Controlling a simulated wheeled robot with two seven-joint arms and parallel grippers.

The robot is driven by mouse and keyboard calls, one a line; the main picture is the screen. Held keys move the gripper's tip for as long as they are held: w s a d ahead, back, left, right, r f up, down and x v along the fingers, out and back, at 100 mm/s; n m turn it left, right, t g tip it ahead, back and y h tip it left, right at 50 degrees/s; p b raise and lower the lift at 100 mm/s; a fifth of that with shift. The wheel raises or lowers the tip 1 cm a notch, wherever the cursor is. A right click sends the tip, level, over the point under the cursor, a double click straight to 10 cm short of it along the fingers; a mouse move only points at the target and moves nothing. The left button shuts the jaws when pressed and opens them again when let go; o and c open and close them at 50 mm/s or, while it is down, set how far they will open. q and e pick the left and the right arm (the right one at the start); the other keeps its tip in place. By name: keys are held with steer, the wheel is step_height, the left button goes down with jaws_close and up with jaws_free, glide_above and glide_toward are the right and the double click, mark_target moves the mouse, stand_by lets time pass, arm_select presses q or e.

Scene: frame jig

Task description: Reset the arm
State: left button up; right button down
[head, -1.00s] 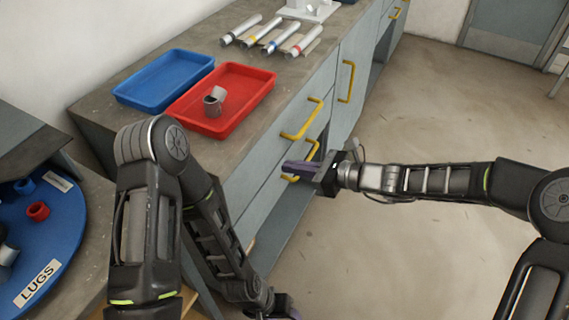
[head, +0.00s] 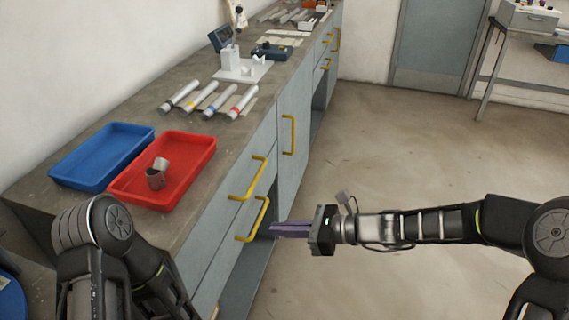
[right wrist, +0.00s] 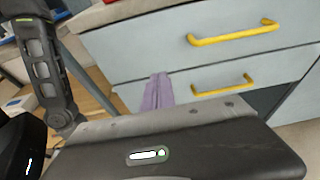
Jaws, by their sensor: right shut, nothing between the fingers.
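My right gripper (head: 292,229) is in the head view, held out to the left in front of the bench drawers. Its purple fingers are together with nothing between them. In the right wrist view the fingers (right wrist: 158,92) show against the grey drawer fronts, close to the yellow handles. I cannot tell from the pictures whether they touch a handle. My left arm (head: 95,240) shows at the lower left of the head view, and its gripper is outside the picture.
The grey bench has yellow drawer handles (head: 252,218).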

steer(key=s+d+f+n+g+h+p, duration=0.1)
steer(key=s+d+f+n+h, duration=0.35)
steer(key=f, duration=0.55)
steer(key=s+d+f+n+h+p, duration=0.1)
steer(key=s+d+f+n+h, duration=0.3)
steer(key=f, duration=0.5)
arm_select(q)
step_height(320, 180, up, 6)
steer(key=p, duration=0.3)
steer(key=shift+f+p, duration=0.15)
steer(key=shift+p, duration=0.2)
arm_select(e)
steer(key=s+f+n+g, duration=0.1)
steer(key=s+f+n, duration=0.2)
steer(key=s+n, duration=0.2)
steer(key=s+d+f+n+h, duration=0.1)
steer(key=s+f+n, duration=0.3)
steer(key=s, duration=0.7)
steer(key=shift+f+n+g, duration=0.15)
steer(key=shift+n+g, duration=0.25)
steer(key=shift+n, duration=0.35)
steer(key=shift+h, duration=0.25)
arm_select(q)
steer(key=shift+c, duration=0.4)
